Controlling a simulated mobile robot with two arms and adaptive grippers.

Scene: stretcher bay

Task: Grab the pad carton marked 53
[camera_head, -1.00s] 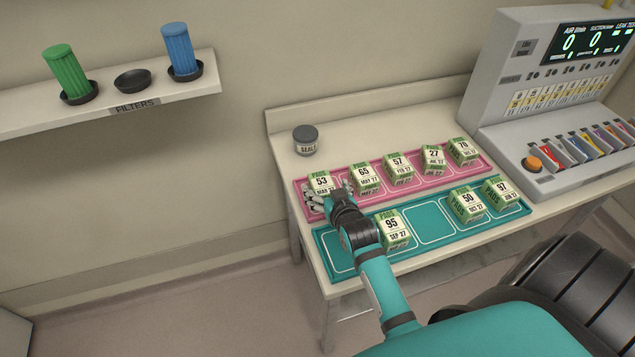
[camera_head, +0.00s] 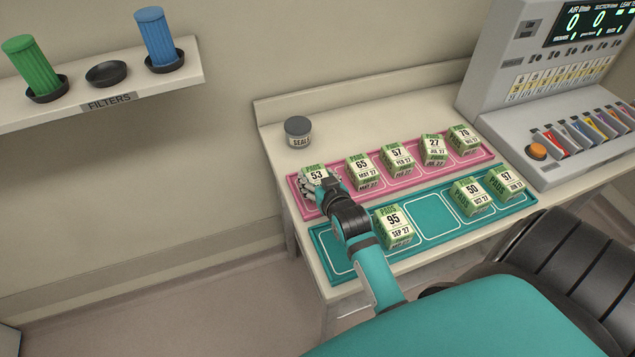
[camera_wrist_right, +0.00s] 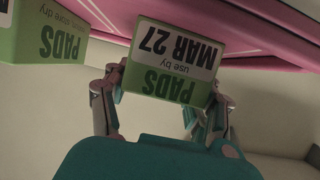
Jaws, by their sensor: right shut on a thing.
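The pad carton marked 53 (camera_head: 315,173) is green and white and stands at the left end of the pink tray (camera_head: 403,194). My right gripper (camera_head: 322,188) is shut on it, and the fingers hide its lower front. In the right wrist view the carton (camera_wrist_right: 171,62) shows upside down with "PADS" and "MAR 27", between the two fingers of my right gripper (camera_wrist_right: 163,98). I cannot tell whether it is lifted off the tray. My left gripper is in neither view.
Cartons 65 (camera_head: 364,171), 57 (camera_head: 398,160), 27 (camera_head: 433,149) and 70 (camera_head: 464,138) share the pink tray. The teal tray (camera_head: 432,219) holds 95 (camera_head: 393,226), 50 (camera_head: 470,196) and 97 (camera_head: 504,182). A seals jar (camera_head: 298,132) stands behind. A test console (camera_head: 540,95) is at right.

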